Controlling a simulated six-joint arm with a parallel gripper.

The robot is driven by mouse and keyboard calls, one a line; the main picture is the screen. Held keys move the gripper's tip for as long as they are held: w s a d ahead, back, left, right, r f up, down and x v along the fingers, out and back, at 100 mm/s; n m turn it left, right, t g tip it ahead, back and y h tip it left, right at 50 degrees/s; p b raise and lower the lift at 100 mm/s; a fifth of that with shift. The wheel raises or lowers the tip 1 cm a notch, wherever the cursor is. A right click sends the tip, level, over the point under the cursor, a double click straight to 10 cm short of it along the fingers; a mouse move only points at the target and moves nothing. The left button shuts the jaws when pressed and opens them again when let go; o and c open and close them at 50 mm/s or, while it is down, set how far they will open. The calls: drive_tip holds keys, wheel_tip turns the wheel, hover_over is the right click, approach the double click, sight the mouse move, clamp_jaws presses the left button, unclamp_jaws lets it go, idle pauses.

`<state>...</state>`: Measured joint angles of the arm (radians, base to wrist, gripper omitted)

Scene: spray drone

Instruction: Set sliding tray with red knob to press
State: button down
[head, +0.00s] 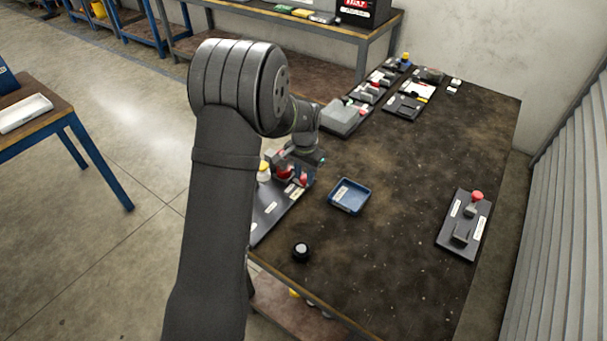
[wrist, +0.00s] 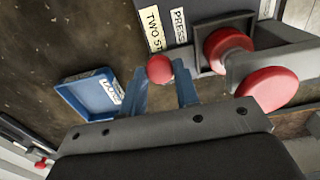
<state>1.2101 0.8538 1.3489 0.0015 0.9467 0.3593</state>
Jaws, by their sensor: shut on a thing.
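The red knob (wrist: 159,69) is a small red ball, seen in the wrist view between the two blue fingers of my gripper (wrist: 162,78). The fingers are shut on it. Beyond it is a dark plate (wrist: 193,8) with white labels, one starting "TWO ST" (wrist: 152,28) and one reading "PRESS" (wrist: 179,26). The sliding tray itself is mostly hidden, and I cannot tell its position along its travel. A red round button (wrist: 228,48) and a larger red disc (wrist: 267,89) on a grey bracket are close on the right. In the head view my wrist covers much of this station.
A dark plate with a red button (head: 477,196) is at the right. Several devices line the back. The table's middle (head: 420,150) is clear.

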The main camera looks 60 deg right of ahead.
drive_tip(key=c, duration=1.2)
unclamp_jaws()
drive_tip(key=shift+d, duration=0.35)
drive_tip(key=shift+c, duration=0.2)
drive_tip(key=shift+o, duration=0.7)
drive_tip(key=shift+a, duration=0.15)
wheel_tip(320, 180, up, 18)
drive_tip(key=shift+f, duration=0.25)
drive_tip(key=shift+f, duration=0.1)
wheel_tip(320, 180, down, 17)
drive_tip(key=shift+f, duration=0.15)
drive_tip(key=shift+a, duration=0.1)
